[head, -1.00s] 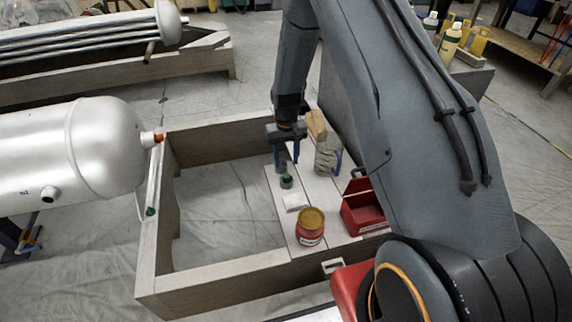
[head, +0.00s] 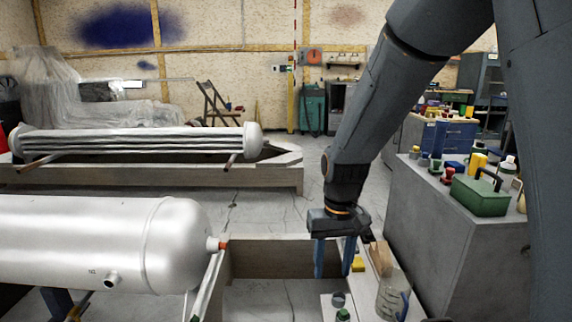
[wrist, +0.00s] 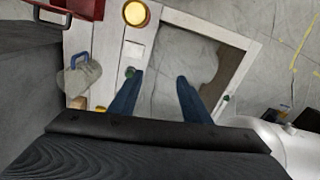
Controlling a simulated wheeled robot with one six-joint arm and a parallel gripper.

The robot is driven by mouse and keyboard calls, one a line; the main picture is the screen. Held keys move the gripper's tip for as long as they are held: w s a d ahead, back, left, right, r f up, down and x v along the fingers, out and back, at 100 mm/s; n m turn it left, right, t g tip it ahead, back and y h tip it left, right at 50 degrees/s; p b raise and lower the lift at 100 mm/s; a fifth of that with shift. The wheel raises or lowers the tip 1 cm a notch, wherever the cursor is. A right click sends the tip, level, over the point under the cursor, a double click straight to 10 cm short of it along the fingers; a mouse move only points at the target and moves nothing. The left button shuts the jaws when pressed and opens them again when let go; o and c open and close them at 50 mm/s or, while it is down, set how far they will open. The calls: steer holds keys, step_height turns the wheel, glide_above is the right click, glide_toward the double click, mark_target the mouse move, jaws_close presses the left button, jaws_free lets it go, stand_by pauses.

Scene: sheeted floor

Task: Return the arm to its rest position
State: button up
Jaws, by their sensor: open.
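My gripper (head: 333,258) points down with its two blue fingers apart, above the wooden frame and its white boards. In the wrist view my gripper (wrist: 156,92) is open and nothing is between the fingers. My grey arm comes down from the upper right of the head view. Below the fingers lie the white boards (wrist: 107,38) and the bare sheeted floor inside the frame.
A clear jug (head: 391,296) with a blue handle and a yellow block (head: 358,264) stand close right of my gripper. A grey cabinet (head: 432,235) bears a green toolbox (head: 479,195). A silver tank (head: 100,245) lies left. A yellow-lidded jar (wrist: 136,13) stands on the boards.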

steer(key=s+a+r+n, duration=0.1)
steer(key=s+r, duration=0.3)
steer(key=s, duration=0.6)
steer(key=s+r+n, duration=0.1)
steer(key=s+r, duration=0.4)
steer(key=s, duration=0.5)
steer(key=d+r+m+p, duration=0.3)
steer(key=d+r+p, duration=0.6)
steer(key=p, duration=1)
steer(key=shift+s+d+r+m+p, duration=0.25)
steer(key=shift+s+r+p, duration=0.2)
steer(key=shift+r, duration=0.5)
